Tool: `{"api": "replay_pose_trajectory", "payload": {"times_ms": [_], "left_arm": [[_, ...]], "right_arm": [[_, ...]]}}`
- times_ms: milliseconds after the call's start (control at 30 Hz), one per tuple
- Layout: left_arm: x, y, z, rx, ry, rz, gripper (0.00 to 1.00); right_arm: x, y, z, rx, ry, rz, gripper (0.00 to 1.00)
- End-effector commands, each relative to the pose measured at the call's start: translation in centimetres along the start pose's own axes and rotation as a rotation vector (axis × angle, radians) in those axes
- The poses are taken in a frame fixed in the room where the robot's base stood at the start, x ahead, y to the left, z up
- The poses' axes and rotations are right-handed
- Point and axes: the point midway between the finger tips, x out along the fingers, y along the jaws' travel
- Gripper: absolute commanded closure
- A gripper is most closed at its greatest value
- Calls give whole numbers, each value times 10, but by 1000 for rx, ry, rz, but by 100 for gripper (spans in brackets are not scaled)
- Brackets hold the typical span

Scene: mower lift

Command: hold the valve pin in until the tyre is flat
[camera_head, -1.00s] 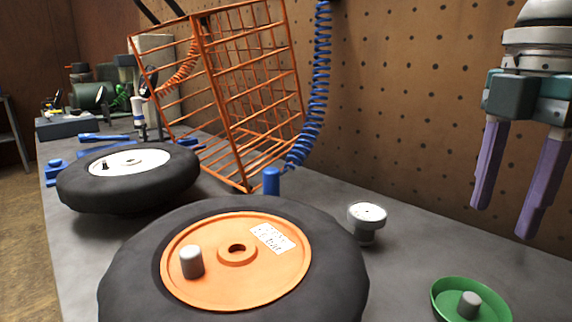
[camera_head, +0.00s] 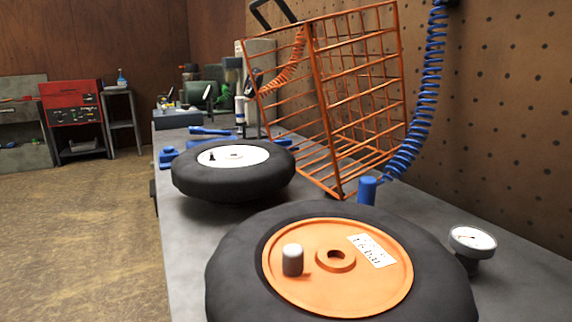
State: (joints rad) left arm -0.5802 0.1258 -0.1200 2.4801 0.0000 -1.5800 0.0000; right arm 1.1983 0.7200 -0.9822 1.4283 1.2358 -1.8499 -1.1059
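The near tyre (camera_head: 238,268) lies flat on the grey bench on an orange rim (camera_head: 325,287). A grey capped valve stem (camera_head: 292,260) stands up from the rim, left of the hub hole (camera_head: 335,257). A white label is on the rim. I cannot see the valve pin itself. A second black tyre (camera_head: 190,180) with a white rim (camera_head: 240,156) lies farther back, with a small dark stem on its rim. Neither of my grippers shows in the current view.
A round pressure gauge (camera_head: 472,240) stands right of the near tyre. An orange wire cage (camera_head: 328,95) leans behind, beside a coiled blue hose (camera_head: 425,90) and a blue cylinder (camera_head: 367,190). Blue tools (camera_head: 212,131) lie at the back. Open floor (camera_head: 80,235) is at the left.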

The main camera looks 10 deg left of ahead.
Motion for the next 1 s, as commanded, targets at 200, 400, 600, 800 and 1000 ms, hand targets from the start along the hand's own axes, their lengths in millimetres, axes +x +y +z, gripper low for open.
{"api": "replay_pose_trajectory", "payload": {"times_ms": [200, 400, 600, 800, 1000], "left_arm": [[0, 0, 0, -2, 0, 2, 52], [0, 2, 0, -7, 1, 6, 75], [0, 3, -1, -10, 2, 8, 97], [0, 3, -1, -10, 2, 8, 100], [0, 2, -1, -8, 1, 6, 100]], "right_arm": [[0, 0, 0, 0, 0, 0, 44], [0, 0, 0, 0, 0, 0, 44], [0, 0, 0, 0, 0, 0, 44], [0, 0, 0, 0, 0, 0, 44], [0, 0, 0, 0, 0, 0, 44]]}}
